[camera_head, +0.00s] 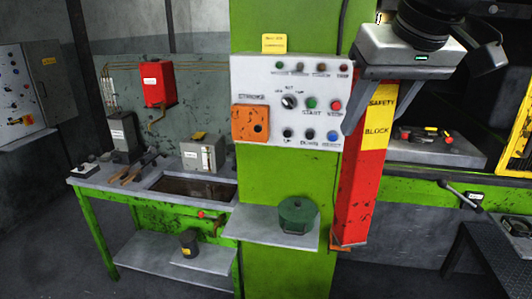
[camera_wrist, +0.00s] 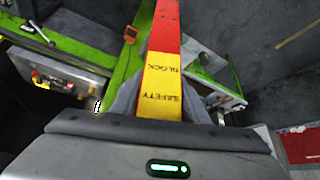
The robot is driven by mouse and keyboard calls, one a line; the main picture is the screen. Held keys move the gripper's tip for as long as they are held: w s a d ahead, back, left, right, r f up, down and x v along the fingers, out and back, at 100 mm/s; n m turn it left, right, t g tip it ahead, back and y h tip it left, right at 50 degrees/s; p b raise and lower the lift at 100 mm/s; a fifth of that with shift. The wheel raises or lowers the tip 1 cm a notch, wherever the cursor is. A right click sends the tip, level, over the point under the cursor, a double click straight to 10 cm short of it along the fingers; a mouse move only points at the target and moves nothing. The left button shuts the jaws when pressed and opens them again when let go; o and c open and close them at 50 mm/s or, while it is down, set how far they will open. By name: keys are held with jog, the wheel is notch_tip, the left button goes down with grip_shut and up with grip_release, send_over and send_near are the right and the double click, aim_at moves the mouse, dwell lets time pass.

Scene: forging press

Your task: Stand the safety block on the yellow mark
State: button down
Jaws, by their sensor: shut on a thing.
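The safety block (camera_head: 360,190) is a long red bar with a yellow band near its top lettered SAFETY BLOCK. My gripper (camera_head: 378,95) is shut on its upper end. In the camera_head view the block hangs nearly upright, leaning slightly, in front of the right edge of the green column. In the camera_wrist view the block (camera_wrist: 162,65) runs away from my gripper (camera_wrist: 163,98), its far end cut off by the frame edge. I cannot make out a yellow mark for standing the block in either view.
The white control panel (camera_head: 290,97) is close to the left of the block. A grey shelf (camera_head: 265,232) carries a green pot (camera_head: 298,215). A green-legged bench (camera_head: 110,185) with tools stands at left. Press bed and yellow frame (camera_head: 517,140) are at right.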

jog(key=w+d+f+m, duration=0.1)
jog(key=w+d+f, duration=0.2)
jog(key=f, duration=0.7)
jog(key=w+d+f+m+h, duration=0.1)
jog(key=w+d+f+m, duration=0.1)
jog(key=w+f, duration=0.6)
jog(key=w+d+f+m+h, duration=0.1)
jog(key=w+d+f, duration=0.3)
jog(key=f, duration=0.9)
jog(key=shift+w+d+f+m, duration=0.2)
jog(key=shift+w+f+m, duration=0.15)
jog(key=shift+w, duration=0.5)
